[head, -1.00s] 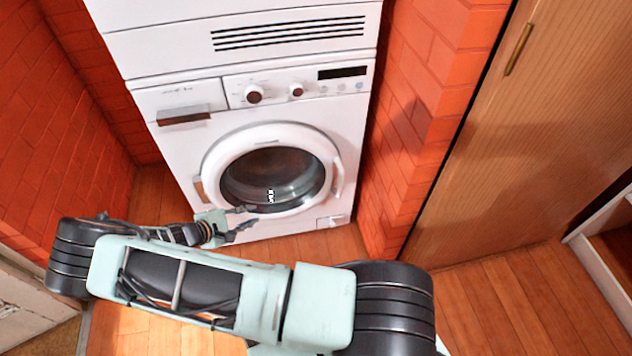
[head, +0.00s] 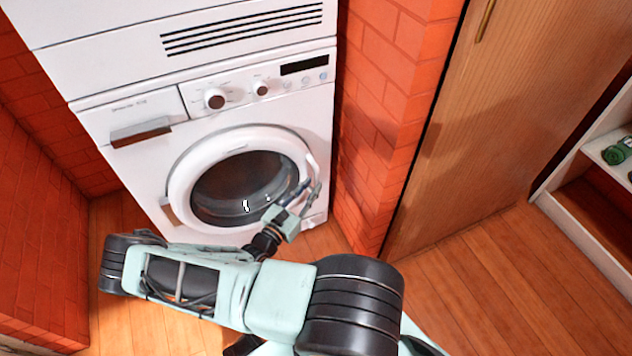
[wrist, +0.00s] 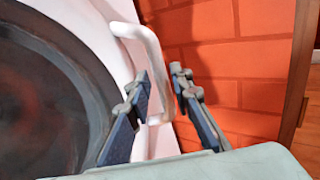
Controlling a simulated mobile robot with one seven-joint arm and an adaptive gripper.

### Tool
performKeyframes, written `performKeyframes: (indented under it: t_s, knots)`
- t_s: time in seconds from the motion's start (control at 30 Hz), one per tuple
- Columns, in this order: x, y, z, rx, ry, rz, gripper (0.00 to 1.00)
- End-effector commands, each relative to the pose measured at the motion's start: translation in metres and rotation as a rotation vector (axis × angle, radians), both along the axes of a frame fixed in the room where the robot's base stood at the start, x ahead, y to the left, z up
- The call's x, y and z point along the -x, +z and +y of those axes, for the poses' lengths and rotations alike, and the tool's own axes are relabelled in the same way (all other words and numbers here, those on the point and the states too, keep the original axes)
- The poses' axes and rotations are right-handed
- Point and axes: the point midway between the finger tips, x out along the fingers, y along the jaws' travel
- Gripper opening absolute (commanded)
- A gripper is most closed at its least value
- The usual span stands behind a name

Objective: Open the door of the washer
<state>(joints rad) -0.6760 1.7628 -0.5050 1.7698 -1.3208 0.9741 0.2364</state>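The white washer (head: 320,105) stands at the back in the head view. Its round door (head: 182,180) has a white rim and dark glass, and looks closed. A white bar handle (wrist: 153,62) stands out from the door's right side in the wrist view; in the head view it shows at the door's right edge. My gripper (head: 309,190) is at the handle's lower part. In the wrist view its two fingers (wrist: 160,98) are apart, one on each side of the handle. A gap shows on the right, and I cannot tell if the left finger touches.
A red brick wall (head: 375,130) stands close to the right of the washer. A wooden door panel (head: 470,150) is further right, beside a white shelf (head: 570,225) with a green bottle (head: 617,151). Wooden floor (head: 470,270) is clear at the front right.

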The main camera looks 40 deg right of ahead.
Motion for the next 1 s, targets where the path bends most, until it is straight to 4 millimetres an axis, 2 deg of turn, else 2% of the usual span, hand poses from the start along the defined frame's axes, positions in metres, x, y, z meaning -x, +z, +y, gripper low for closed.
performKeyframes:
  t_s: [0.1,0.23,0.6,0.8,1.0]
  knots:
    - [-0.006,-0.002,-0.018,0.0,-0.002,-0.001,0.2]
    - [-0.011,-0.001,-0.03,-0.002,-0.001,-0.002,0.2]
    - [-0.014,0.0,-0.036,-0.003,0.0,-0.001,0.2]
    - [-0.014,0.0,-0.035,-0.003,0.0,-0.001,0.0]
    - [-0.014,0.0,-0.035,-0.003,0.0,-0.001,0.0]
